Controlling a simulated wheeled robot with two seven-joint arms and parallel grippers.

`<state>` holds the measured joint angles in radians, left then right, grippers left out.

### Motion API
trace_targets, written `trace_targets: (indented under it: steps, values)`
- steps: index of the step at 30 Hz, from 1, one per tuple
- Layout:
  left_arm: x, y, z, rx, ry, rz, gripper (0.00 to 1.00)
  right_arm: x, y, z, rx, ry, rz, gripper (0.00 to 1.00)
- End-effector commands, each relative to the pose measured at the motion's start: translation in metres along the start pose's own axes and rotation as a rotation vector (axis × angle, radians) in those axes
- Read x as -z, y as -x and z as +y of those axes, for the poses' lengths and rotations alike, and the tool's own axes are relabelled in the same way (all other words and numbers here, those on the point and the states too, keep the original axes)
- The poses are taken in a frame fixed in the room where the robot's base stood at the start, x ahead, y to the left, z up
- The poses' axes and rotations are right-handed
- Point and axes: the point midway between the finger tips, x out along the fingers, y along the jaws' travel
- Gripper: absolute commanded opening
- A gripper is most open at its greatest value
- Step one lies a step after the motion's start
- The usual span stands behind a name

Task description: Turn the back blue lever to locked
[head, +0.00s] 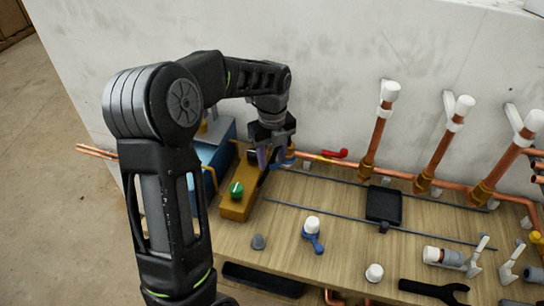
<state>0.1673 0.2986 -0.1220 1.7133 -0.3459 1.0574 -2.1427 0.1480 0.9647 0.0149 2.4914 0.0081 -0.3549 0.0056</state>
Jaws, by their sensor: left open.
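A small blue part, seemingly the back blue lever (289,159), shows at the back of the wooden bench beside the copper pipe. My left gripper largely covers it, so its angle and any locked mark cannot be read. My left gripper (268,166) points down, open, close to this blue part and over the far end of a yellow block; whether it touches either is unclear. A second blue lever (313,243) with a white cap stands nearer the front of the bench. My right gripper is not in view.
The yellow block (238,204) carries a green knob (236,189). A blue box (214,160) stands behind my arm. A red lever (335,153) sits on the back pipe. White-capped copper pipes (379,128) rise at right. A black square pad (384,203) and black wrench (434,291) lie on the bench.

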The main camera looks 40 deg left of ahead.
Motion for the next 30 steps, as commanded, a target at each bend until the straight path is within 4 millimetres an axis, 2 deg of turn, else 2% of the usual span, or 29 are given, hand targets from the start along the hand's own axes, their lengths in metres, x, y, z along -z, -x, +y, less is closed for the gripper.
trace_targets:
  steps: [9, 25, 30]
  values:
    - [0.0001, -0.0046, 0.0002, 0.0, 0.0, 0.0, 0.43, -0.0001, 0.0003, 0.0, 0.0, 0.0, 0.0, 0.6]
    - [0.0001, -0.0041, 0.0001, 0.0, 0.0, 0.0, 0.01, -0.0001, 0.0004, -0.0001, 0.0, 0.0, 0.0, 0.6]
    - [0.0001, -0.0041, 0.0001, 0.0, 0.0, 0.0, 0.0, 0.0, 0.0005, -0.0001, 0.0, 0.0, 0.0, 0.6]
